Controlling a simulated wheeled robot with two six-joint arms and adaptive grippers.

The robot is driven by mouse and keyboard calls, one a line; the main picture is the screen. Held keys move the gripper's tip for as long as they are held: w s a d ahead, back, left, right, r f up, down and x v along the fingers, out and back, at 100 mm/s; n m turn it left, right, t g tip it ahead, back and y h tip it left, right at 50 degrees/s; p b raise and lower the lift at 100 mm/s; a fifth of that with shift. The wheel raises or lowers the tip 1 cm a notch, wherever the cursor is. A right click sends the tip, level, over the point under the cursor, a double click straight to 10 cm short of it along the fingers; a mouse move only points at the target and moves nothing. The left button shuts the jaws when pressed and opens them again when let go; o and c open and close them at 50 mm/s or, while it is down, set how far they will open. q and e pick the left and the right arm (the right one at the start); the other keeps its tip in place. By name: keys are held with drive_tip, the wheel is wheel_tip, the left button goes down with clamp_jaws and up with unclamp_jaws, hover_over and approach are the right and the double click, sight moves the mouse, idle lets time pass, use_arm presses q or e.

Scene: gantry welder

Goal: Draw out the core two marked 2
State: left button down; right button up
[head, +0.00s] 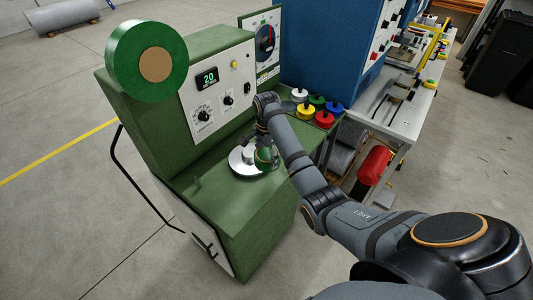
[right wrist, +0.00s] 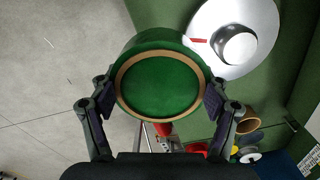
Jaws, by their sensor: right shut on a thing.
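My right gripper (head: 264,143) is shut on a green round piece (head: 266,158) beside the hub of a silver disc (head: 237,167) on the green machine's ledge. In the right wrist view the green piece (right wrist: 160,85) has a tan ring on its face and sits between both fingers of the gripper (right wrist: 160,103). The silver disc (right wrist: 262,28) with its raised hub shows just beyond it, with a small red mark. I cannot tell whether the piece touches the ledge. No number 2 is readable on it. My left gripper is not in view.
The green machine (head: 220,75) has a display reading 20, knobs and a large green roll (head: 143,85). Several coloured spools (head: 306,112) stand right of my right forearm. A blue cabinet (head: 325,45) and a grey bench (head: 390,110) stand behind.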

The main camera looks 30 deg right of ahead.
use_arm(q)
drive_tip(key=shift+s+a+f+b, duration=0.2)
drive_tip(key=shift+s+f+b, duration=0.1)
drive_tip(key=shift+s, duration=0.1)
use_arm(e)
wheel_tip(320, 180, down, 4)
drive_tip(key=shift+f, duration=0.1)
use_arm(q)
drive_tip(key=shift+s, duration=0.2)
